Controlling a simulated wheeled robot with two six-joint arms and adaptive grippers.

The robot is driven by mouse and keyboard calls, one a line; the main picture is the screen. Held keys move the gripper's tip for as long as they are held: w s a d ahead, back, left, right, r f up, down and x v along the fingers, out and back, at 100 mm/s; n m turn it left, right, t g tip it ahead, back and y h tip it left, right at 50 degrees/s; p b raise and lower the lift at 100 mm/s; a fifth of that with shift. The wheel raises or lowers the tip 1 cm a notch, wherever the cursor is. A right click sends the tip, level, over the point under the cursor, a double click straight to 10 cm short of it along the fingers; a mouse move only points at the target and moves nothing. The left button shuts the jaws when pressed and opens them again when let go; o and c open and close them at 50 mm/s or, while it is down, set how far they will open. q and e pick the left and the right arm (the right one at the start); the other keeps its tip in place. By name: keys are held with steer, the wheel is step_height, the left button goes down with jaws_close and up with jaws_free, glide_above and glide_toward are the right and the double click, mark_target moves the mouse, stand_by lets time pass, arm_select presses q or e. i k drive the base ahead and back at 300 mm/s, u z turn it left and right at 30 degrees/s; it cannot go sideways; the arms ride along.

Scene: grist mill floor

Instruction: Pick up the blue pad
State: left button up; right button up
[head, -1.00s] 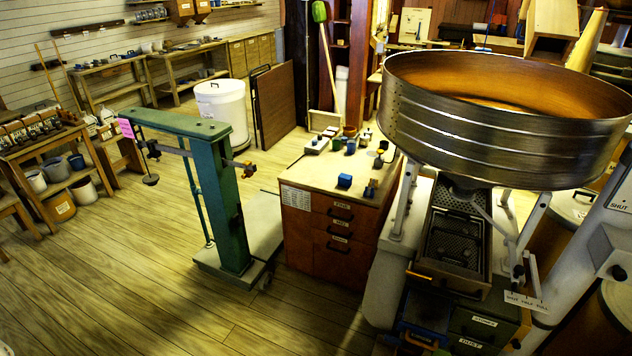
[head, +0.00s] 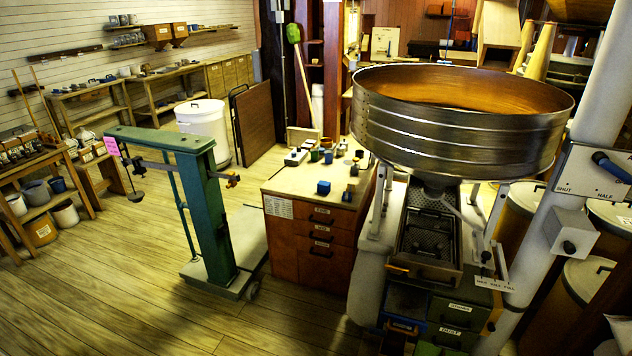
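Several small blue items lie on the pale top of a wooden drawer cabinet (head: 290,183) near the middle of the head view. A blue block (head: 323,187) sits near the front of that top. Another blue item (head: 328,157) stands farther back. They are too small to tell which one is the pad. Neither of my grippers is in view.
A green platform scale (head: 215,215) stands left of the cabinet. A large round metal sifter (head: 455,130) on a machine crowds its right side. Open plank floor (head: 110,285) lies at the front left. A white bin (head: 203,127) stands behind the scale.

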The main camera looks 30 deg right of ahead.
mark_target(323, 187)
steer(key=z, duration=0.1)
steer(key=i, duration=1.3)
steer(key=z, duration=1.15)
steer(key=i, duration=2.25)
